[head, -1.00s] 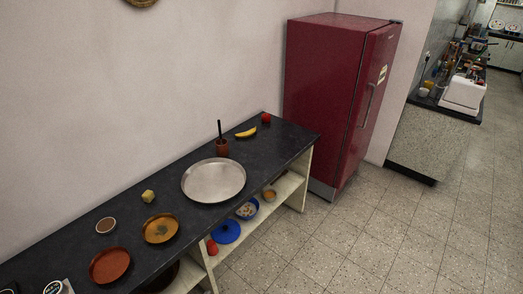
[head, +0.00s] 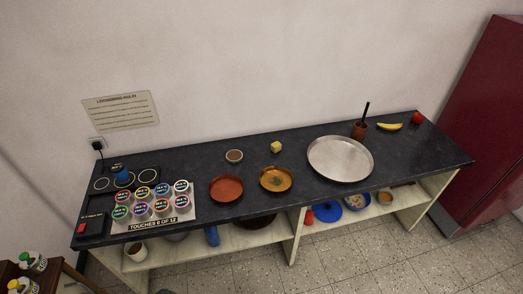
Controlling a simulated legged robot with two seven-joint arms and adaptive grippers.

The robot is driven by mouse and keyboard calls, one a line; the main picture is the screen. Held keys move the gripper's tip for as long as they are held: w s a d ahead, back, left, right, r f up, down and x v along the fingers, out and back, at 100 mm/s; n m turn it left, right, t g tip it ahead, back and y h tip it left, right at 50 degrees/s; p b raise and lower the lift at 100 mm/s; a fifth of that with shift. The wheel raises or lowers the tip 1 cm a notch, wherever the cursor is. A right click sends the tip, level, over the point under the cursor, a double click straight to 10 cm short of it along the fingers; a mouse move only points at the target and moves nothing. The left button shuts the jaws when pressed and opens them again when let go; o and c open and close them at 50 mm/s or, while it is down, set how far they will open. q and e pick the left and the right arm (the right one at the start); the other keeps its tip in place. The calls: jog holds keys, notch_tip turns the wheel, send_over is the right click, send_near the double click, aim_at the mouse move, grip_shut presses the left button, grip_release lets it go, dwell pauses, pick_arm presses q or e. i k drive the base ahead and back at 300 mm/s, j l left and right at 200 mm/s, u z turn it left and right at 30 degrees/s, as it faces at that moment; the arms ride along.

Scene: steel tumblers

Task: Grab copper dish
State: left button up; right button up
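Two small round dishes lie side by side on the dark counter (head: 330,200) in the head view. One is a shiny orange-gold dish (head: 268,186) with a darker patch in its middle. The other, just left of it, is a matte reddish-brown dish (head: 226,188). The shiny one looks more like copper, but I cannot tell for certain which is the copper dish. Both appear flat on the counter, uncovered. Neither of my grippers is in view.
A large steel tray (head: 340,158) lies to the right. A small brown bowl (head: 234,156) and yellow cube (head: 276,147) sit behind the dishes. The red fridge (head: 480,130) stands right.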

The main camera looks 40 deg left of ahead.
aim_at(224, 188)
jog(key=u, duration=1.6)
